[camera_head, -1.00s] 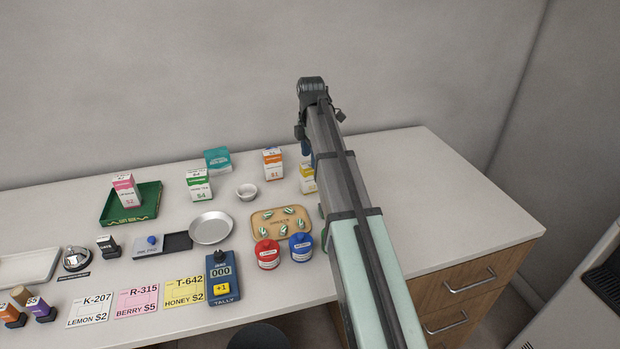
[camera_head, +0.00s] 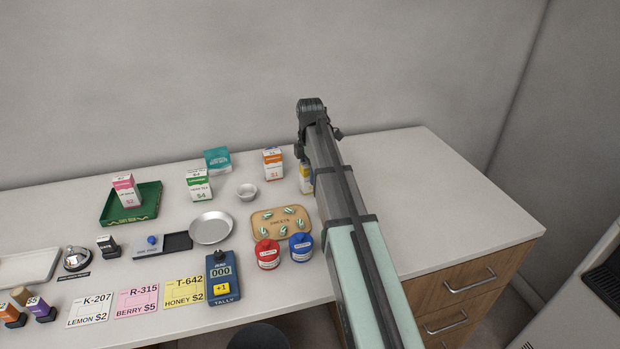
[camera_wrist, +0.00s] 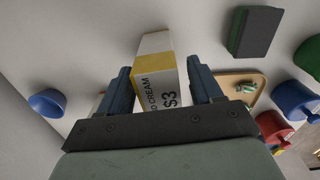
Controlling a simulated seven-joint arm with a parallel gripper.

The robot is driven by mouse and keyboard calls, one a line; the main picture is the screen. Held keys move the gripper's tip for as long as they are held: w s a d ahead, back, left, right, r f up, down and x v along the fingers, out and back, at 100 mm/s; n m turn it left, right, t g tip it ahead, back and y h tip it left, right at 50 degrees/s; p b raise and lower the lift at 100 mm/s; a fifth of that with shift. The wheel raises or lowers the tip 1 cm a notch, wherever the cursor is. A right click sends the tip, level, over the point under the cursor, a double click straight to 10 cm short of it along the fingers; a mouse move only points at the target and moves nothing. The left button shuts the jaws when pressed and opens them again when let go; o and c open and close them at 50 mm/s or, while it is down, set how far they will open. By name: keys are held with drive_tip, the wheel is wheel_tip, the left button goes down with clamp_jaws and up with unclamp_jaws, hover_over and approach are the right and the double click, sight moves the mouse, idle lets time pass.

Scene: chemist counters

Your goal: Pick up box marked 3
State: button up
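The box marked $3 (camera_wrist: 158,82) is white and yellow, with "CREAM" on its face. In the head view its yellow-and-white side (camera_head: 306,180) shows on the counter, partly hidden behind my arm. My gripper (camera_wrist: 159,68) has its two blue fingers apart, one on each side of the box in the wrist view. The fingers look open, with the box between them and no clear grip on it. In the head view the fingertips are hidden behind my arm.
An orange-and-white $1 box (camera_head: 273,164) stands just left of the $3 box. The counter's right side (camera_head: 440,200) is clear.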

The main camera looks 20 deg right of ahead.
drive_tip(key=c, duration=1)
drive_tip(key=shift+r, duration=0.1)
